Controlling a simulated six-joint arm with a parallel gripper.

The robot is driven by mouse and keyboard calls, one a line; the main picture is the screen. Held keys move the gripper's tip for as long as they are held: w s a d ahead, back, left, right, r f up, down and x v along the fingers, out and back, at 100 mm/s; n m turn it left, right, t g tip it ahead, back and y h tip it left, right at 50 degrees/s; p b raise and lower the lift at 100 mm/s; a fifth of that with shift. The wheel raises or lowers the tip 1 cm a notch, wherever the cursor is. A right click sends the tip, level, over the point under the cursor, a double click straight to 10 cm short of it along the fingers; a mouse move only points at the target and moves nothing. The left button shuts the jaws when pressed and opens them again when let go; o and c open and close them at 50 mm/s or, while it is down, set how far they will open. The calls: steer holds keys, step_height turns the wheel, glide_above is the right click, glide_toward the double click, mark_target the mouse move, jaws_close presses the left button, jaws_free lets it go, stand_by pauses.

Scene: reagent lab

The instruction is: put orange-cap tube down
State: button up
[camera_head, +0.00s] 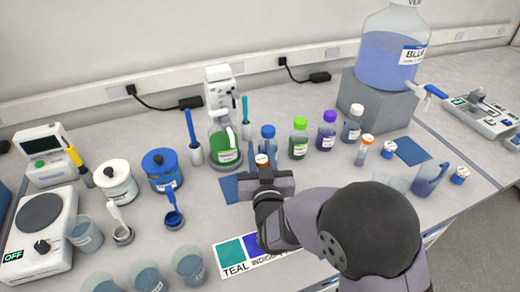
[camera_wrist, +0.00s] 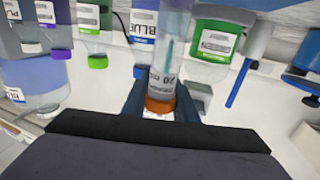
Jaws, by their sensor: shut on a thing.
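My gripper (camera_head: 262,170) is shut on the orange-cap tube (camera_head: 262,160), near the middle of the bench. In the wrist view the fingers (camera_wrist: 160,98) flank the orange cap and the clear labelled tube body (camera_wrist: 165,74). A dark blue mat (camera_head: 231,190) shows partly from under the gripper. Whether the tube touches a surface is hidden.
Behind my gripper stand a green-liquid bottle (camera_head: 224,150), a blue-cap bottle (camera_head: 267,142), a green-cap bottle (camera_head: 298,138) and a purple-cap bottle (camera_head: 326,131). A colour-swatch card (camera_head: 250,248) lies in front. Beakers (camera_head: 190,265) stand at front left.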

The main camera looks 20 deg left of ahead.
mark_target(261, 158)
steer(key=shift+f+b, duration=0.45)
steer(key=shift+b, duration=0.1)
steer(key=o, duration=1.1)
steer(key=shift+r, duration=0.1)
steer(key=shift+r+p, duration=0.45)
steer(key=shift+p, duration=0.2)
steer(key=shift+s+d+f+b, duration=0.2)
steer(key=shift+s+b, duration=0.1)
steer(key=shift+b, duration=0.1)
steer(key=b+v, duration=0.1)
steer(key=v, duration=0.1)
steer(key=shift+s+d, duration=0.1)
steer(key=shift+s, duration=0.2)
step_height(261, 158, up, 7)
steer(key=shift+w+r, duration=0.15)
